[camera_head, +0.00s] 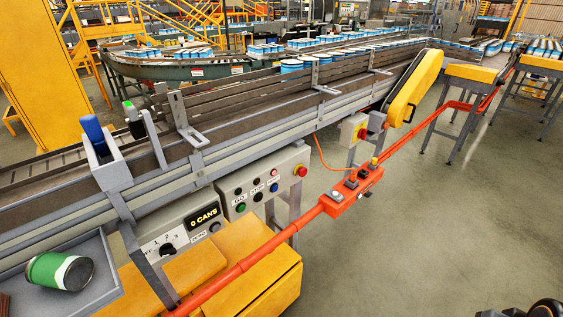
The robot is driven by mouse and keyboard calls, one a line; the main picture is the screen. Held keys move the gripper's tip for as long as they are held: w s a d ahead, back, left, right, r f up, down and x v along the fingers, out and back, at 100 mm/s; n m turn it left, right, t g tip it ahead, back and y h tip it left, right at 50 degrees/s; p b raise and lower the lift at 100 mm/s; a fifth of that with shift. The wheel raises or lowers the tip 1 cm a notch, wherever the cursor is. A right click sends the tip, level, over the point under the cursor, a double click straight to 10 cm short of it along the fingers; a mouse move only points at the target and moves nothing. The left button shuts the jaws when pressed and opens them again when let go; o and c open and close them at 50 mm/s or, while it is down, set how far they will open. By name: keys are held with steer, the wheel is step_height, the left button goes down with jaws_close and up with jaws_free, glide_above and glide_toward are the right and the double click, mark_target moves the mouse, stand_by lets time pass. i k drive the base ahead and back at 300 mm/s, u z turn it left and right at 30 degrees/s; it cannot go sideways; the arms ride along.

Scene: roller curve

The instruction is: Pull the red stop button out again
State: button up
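A grey control box (264,185) is fixed under the near side of the conveyor. I cannot tell from this view how far either red button is pressed in. My gripper cannot be made out; only dark rounded parts show at the bottom right edge.
An orange-red rail (268,249) with a switch box (354,190) runs in front of the panels. A green can (47,270) lies in a grey tray (105,290). The floor at right is clear.

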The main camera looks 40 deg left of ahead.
mark_target(301, 171)
steer(key=u, duration=0.9)
steer(key=i, duration=1.05)
steer(key=u, duration=1.3)
steer(key=i, duration=0.25)
steer(key=u, duration=0.2)
